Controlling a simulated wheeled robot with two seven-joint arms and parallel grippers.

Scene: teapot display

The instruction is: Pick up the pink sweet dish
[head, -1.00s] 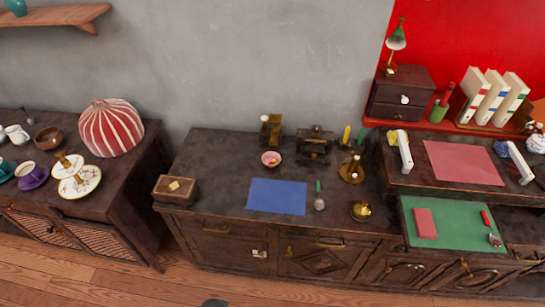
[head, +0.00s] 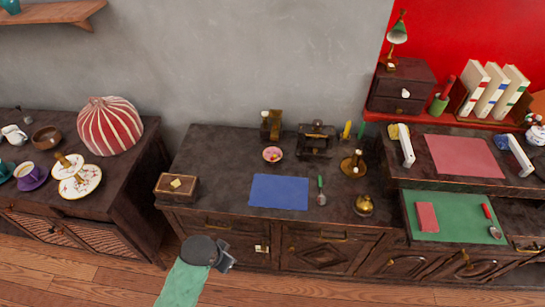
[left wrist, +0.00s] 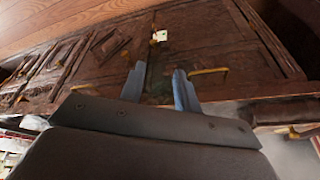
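The pink sweet dish (head: 272,160) is a small round bowl with small sweets inside. It stands toward the back of the dark middle cabinet's top, behind the blue mat (head: 279,192). My left gripper (head: 227,263) is in front of this cabinet, below its top edge and well short of the dish. In the left wrist view my left gripper (left wrist: 158,82) has its two fingers apart with nothing between them, facing the cabinet's front. The dish is not visible in the left wrist view. My right gripper is in neither view.
A wooden box (head: 176,188) sits at the cabinet's left front corner. A brass object (head: 271,126) and a dark stand (head: 316,141) are close behind and right of the dish. A green-handled spoon (head: 321,192) lies right of the mat. The top left of the dish is clear.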

